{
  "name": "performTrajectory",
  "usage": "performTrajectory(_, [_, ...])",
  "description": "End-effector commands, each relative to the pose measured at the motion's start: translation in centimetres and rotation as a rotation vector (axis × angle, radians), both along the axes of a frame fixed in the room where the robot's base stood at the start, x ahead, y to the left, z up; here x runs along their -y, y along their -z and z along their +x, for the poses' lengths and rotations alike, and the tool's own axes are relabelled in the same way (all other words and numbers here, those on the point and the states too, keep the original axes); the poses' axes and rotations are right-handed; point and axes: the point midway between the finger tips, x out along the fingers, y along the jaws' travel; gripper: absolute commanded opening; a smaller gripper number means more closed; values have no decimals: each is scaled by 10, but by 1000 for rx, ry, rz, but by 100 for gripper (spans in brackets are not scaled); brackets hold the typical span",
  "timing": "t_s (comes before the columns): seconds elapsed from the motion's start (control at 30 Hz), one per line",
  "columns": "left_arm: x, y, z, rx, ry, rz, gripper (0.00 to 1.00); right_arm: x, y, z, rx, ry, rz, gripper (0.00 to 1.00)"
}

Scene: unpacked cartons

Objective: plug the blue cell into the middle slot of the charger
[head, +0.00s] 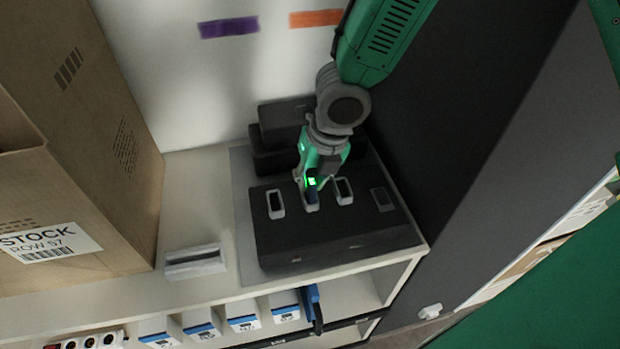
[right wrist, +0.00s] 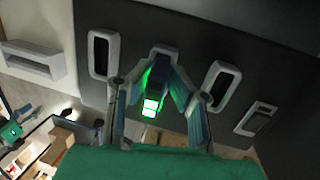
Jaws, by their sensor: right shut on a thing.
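The dark charger (head: 330,238) stands on the white shelf top, with three pale-rimmed slots in a row and a small framed panel at its right end. My right gripper (head: 308,176) is shut on the blue cell (head: 312,194), over the middle slot (head: 312,207). The cell stands roughly upright, its lower end at or inside the slot rim; how deep it sits is hidden. A green light glows on the cell. In the right wrist view, the cell (right wrist: 172,88) lies between the fingers, in line with the middle slot (right wrist: 163,51). My left gripper is not seen.
The left slot (head: 275,204) and right slot (head: 343,191) look empty. A white holder (head: 195,262) lies left of the charger. A large carton (head: 75,130) stands further left. Dark boxes (head: 285,120) sit behind the charger, and a dark wall rises at right. Blue-and-white packs (head: 243,315) line the shelf below.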

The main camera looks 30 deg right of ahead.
Motion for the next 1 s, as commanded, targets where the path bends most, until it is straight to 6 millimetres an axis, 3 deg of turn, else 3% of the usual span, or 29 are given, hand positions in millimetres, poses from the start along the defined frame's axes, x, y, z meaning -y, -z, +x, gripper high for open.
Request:
performTrajectory(0.23, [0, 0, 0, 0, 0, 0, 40, 0, 1, 0, -1, 0, -2, 0])
performTrajectory(0.27, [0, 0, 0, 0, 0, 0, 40, 0, 1, 0, -1, 1, -2, 21])
performTrajectory(0.3, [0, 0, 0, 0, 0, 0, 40, 0, 1, 0, -1, 1, -2, 35])
performTrajectory(0.33, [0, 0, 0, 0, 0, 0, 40, 0, 1, 0, 0, 0, -1, 38])
performTrajectory(1.0, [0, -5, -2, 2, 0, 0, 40, 0, -6, 0, 0, 1, 0, 38])
